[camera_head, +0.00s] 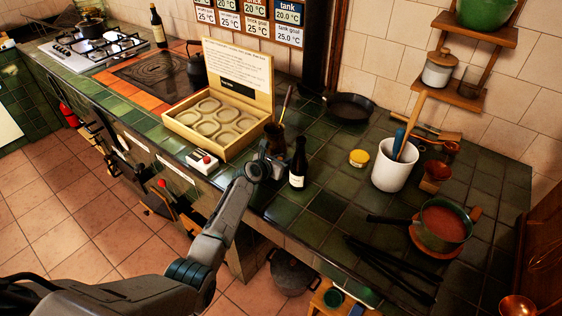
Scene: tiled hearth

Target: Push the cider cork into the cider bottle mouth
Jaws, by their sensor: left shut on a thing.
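A dark bottle with a pale label (298,168), which I take for the cider bottle, stands upright on the green tiled counter. My left gripper (279,162) reaches in from the left at the bottle's side, low on its body. It is shut on the bottle, though its fingertips are partly hidden by my own wrist. I cannot make out the cider cork; the bottle mouth is too small and dark to tell whether anything sits in it. My right gripper is not in view.
A brown pot with a utensil (274,137) stands just behind my left gripper. An open wooden box (219,109) is to the left. A yellow-topped jar (359,158), a white crock (394,170) and a saucepan (441,225) are to the right. Dark tongs (390,268) lie in front.

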